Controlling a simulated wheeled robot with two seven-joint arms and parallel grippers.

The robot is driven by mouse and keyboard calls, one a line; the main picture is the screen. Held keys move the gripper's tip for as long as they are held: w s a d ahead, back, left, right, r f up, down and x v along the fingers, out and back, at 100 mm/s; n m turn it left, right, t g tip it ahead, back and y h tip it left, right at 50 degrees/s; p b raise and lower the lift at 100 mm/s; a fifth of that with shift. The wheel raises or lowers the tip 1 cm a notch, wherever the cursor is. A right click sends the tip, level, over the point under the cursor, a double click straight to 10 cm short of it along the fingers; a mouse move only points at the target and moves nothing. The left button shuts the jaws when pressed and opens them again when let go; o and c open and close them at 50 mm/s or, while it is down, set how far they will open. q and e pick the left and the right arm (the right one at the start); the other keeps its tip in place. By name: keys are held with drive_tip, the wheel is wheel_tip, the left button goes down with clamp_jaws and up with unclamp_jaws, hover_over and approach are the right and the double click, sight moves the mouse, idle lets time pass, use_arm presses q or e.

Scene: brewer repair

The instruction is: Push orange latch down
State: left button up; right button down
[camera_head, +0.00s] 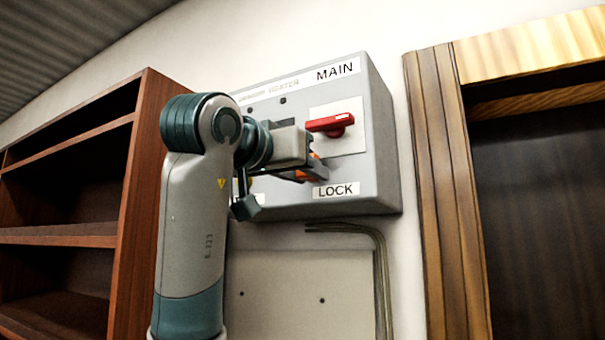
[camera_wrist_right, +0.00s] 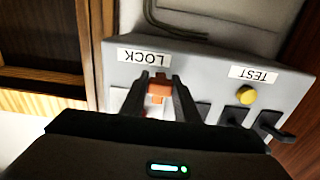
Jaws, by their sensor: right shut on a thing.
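The orange latch (camera_wrist_right: 159,90) sits on the grey electrical box (camera_head: 375,150), close to the LOCK label. In the right wrist view the two dark fingers of my right gripper (camera_wrist_right: 160,80) are on either side of the latch, shut on it. In the head view my right gripper (camera_head: 312,170) reaches the box from the left, below the red handle, and mostly hides the latch; only a little orange (camera_head: 316,156) shows. The red handle (camera_head: 331,124) under the MAIN label points sideways to the left. My left gripper is in neither view.
A yellow button (camera_wrist_right: 246,95) and black switches (camera_wrist_right: 238,116) sit beside the latch, near the TEST label (camera_wrist_right: 254,74). A bent pipe (camera_head: 378,245) and a pale panel (camera_head: 300,295) are below the box. A wooden shelf (camera_head: 140,170) stands left, a wooden frame (camera_head: 445,180) right.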

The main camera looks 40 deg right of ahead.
drive_tip(key=c, duration=1.8)
unclamp_jaws()
drive_tip(key=shift+f, duration=0.35)
drive_tip(key=o, duration=0.4)
drive_tip(key=shift+o, duration=0.2)
drive_tip(key=shift+r, duration=0.1)
drive_tip(key=shift+s+a, duration=0.15)
drive_tip(key=shift+a, duration=0.2)
use_arm(q)
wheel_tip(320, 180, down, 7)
drive_tip(key=b, duration=0.7)
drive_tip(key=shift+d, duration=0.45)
use_arm(e)
drive_tip(key=v, duration=1.6)
drive_tip(key=shift+a, duration=0.35)
